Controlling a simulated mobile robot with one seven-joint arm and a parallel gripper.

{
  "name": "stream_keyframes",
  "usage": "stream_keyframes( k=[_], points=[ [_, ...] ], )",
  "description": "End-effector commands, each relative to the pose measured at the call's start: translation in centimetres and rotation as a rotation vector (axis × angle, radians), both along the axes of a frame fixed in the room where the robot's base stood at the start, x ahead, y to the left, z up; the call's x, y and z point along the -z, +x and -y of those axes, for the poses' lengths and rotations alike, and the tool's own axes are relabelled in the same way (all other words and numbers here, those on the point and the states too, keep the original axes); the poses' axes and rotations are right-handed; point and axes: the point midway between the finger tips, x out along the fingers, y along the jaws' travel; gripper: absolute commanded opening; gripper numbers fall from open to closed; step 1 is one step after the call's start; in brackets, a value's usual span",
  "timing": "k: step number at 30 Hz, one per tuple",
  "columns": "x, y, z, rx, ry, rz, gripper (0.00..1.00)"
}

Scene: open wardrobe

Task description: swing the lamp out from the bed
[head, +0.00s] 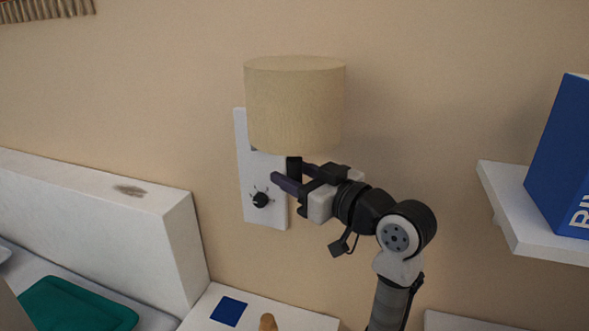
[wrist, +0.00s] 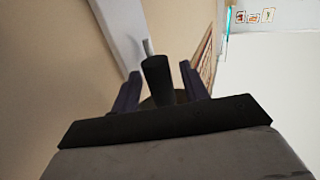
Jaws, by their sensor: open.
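The lamp has a beige drum shade (head: 295,108) and sits in front of a white wall plate (head: 244,165) with a black knob (head: 260,200). A dark stem (head: 294,168) shows under the shade. My gripper (head: 288,173) is open just below the shade, its fingers pointing left toward the stem. In the wrist view, the dark cylindrical stem (wrist: 157,80) stands between my two spread fingers (wrist: 160,70). There seems to be a gap on each side. The wall plate (wrist: 118,28) shows behind it. The lamp's joint at the wall is mostly hidden.
A white headboard (head: 120,210) and a bed with a green item (head: 75,305) are at lower left. A white surface with a blue square (head: 229,311) lies below. A shelf (head: 530,225) with a blue book (head: 565,155) is at right. The wall above is clear.

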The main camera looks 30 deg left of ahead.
Motion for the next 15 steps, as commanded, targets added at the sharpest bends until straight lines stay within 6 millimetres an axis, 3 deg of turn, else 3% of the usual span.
stream_keyframes(
  k=[10, 15],
  points=[
    [0.04, 0.06, -0.49, 0.000, -0.001, 0.001, 0.45],
    [0.02, 0.06, -0.46, 0.000, 0.000, 0.001, 0.24]
  ],
)
